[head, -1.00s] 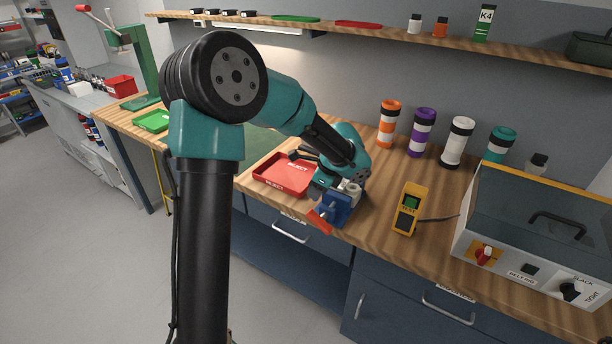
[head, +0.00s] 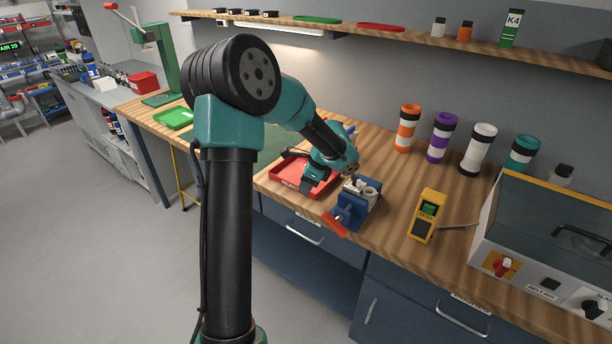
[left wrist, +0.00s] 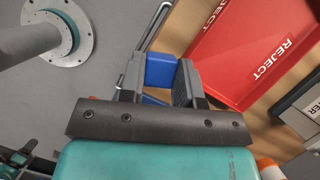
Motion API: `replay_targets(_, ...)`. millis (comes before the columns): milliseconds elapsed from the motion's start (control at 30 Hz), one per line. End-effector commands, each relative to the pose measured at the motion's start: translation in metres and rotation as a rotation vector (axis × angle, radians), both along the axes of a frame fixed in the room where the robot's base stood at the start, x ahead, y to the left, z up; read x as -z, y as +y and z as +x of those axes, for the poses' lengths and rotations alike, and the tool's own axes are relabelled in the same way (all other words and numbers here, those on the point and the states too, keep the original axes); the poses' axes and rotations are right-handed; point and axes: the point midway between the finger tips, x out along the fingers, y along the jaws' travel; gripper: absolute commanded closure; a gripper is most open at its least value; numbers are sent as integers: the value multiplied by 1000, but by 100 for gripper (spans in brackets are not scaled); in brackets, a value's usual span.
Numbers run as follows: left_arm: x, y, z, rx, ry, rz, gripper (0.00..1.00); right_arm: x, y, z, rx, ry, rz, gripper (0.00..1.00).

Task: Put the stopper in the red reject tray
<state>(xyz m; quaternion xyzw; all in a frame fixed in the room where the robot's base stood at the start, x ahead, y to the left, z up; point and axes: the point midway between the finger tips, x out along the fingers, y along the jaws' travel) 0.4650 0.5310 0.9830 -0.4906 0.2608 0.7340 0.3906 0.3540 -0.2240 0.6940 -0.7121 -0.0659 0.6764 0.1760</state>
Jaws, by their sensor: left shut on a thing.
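The red reject tray (head: 290,183) lies near the bench's front edge in the head view. In the left wrist view its wall and REJECT lettering (left wrist: 270,58) fill the upper right. My left gripper (head: 312,184) points down at the tray's right part. Its fingers (left wrist: 160,76) are shut on a blue block (left wrist: 161,70), which I take for the stopper; the head view hides it behind the fingers and wrist. In the left wrist view the block appears left of the tray. How high it is held I cannot tell. My right gripper is out of view.
A blue vise (head: 352,208) with a red handle and pale parts in its top stands just right of the tray. A yellow tester (head: 427,216) and a grey machine (head: 540,240) are further right. Several banded tubes stand behind. A green tray (head: 173,118) is at the left.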

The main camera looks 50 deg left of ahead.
Motion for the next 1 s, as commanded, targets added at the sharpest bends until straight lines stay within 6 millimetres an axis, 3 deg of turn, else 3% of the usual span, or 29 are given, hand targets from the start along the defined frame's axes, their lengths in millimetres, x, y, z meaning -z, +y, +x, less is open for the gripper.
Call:
replay_targets(167,2,13,11,-2,-1,0,98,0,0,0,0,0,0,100)
replay_targets(800,14,104,92,-2,0,0,98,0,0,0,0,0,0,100)
replay_targets(1000,15,119,104,0,0,0,98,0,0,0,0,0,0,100)
